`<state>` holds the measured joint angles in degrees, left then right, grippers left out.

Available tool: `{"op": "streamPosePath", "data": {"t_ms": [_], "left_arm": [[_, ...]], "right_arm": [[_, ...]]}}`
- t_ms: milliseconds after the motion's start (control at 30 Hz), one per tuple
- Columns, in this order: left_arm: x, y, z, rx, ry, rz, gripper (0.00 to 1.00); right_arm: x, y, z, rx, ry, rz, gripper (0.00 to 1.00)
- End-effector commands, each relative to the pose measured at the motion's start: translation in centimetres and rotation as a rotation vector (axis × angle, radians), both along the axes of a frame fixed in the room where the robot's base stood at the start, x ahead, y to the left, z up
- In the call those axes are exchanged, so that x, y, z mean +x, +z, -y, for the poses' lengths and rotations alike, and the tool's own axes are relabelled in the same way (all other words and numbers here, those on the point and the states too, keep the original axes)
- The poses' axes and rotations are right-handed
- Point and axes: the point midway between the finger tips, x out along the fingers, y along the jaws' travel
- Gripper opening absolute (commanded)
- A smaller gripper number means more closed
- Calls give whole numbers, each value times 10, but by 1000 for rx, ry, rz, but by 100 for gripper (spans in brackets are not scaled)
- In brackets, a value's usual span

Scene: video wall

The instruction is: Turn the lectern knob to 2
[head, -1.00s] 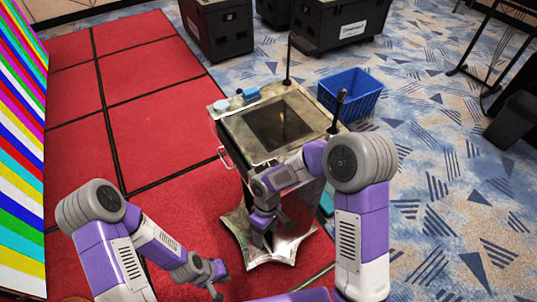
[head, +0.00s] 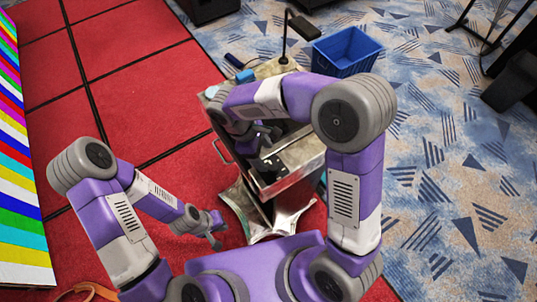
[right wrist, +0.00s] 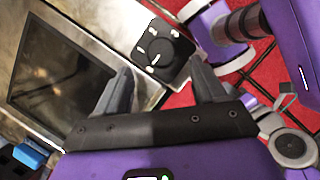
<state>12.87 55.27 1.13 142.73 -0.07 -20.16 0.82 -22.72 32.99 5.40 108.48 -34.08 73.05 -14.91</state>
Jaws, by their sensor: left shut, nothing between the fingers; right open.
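The silver lectern (head: 308,158) stands on the red floor, its top partly covered by my right arm in the head view. On its near end sits a black plate with a round knob (right wrist: 168,52); the plate also shows in the head view (head: 267,171). White marks surround the knob, but I cannot read the numbers or its setting. My right gripper (right wrist: 163,76) is open and empty. In the right wrist view the knob plate lies beyond the fingers, between them, apart from them. My left gripper (head: 219,234) is shut and empty, low and left of the lectern's foot.
A blue crate (head: 345,52) stands on the carpet behind the lectern. A dark microphone (head: 288,28) rises from the lectern's far side. A side handle (head: 219,152) sticks out left. A striped video wall (head: 18,190) is at far left.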

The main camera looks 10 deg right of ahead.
Motion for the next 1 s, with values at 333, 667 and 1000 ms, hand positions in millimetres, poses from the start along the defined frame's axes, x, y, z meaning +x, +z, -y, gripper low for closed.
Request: {"op": "streamPosePath", "data": {"t_ms": [333, 667, 1000], "left_arm": [[0, -2, 0, 0, 0, 1, 0], [0, -2, 0, 0, 0, 1, 0], [0, -2, 0, 0, 0, 1, 0]], "right_arm": [[-8, -46, 17, -1, -2, -2, 70], [-9, -51, 19, 1, -2, -1, 70], [-9, -51, 19, 1, -2, -1, 22]]}}
